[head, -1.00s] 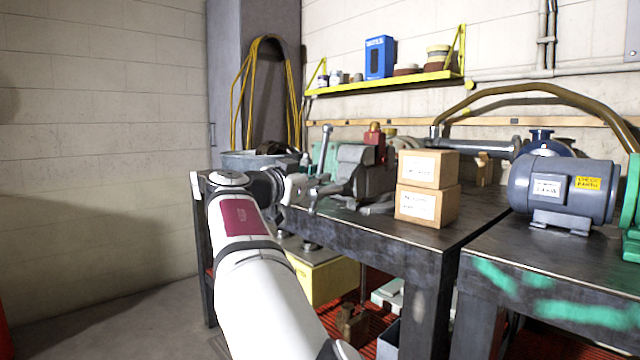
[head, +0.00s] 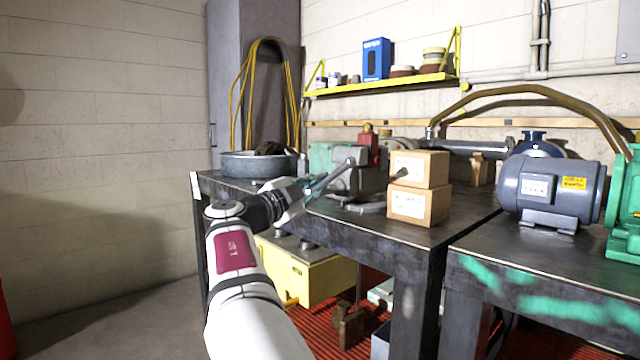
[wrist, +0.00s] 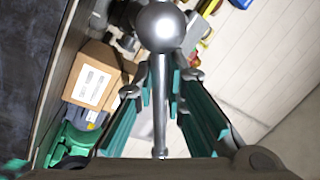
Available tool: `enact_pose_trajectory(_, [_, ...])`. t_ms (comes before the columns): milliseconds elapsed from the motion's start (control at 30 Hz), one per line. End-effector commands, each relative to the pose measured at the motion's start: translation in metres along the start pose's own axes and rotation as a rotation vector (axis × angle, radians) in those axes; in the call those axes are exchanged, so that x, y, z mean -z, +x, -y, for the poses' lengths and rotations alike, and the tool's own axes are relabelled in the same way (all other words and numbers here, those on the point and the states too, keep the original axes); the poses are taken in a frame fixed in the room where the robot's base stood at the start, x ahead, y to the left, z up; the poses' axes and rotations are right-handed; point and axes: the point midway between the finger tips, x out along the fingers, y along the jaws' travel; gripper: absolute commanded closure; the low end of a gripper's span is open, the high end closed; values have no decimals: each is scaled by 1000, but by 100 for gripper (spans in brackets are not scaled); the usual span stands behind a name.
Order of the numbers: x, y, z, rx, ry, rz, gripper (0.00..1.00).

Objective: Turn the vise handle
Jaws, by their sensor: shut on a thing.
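The grey vise (head: 371,181) stands on the dark workbench, partly hidden behind its handle and the cardboard boxes. Its metal handle (head: 336,173) is a bar with a ball end, tilted up to the right in the head view. My gripper (head: 313,190) is at the lower left part of the handle, at the bench's front edge. In the wrist view, the teal-padded fingers of my gripper (wrist: 161,95) are on both sides of the handle (wrist: 160,118) and shut on it. The ball end (wrist: 160,25) sticks out beyond the fingertips.
Two stacked cardboard boxes (head: 420,186) stand right of the vise. A blue-grey motor (head: 550,190) sits on the right bench. A round metal tub (head: 255,164) is at the bench's left end. A yellow box (head: 312,277) is under the bench.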

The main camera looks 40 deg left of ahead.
Motion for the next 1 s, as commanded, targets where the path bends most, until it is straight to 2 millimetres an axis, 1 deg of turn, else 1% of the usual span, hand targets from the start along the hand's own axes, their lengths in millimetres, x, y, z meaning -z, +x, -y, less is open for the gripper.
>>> enact_pose_trajectory(33, [-4, -8, 4, 10, 18, 8, 100])
enact_pose_trajectory(500, [-4, -7, 1, 14, 116, -13, 100])
enact_pose_trajectory(1000, [-4, -8, -1, 15, 162, -24, 100])
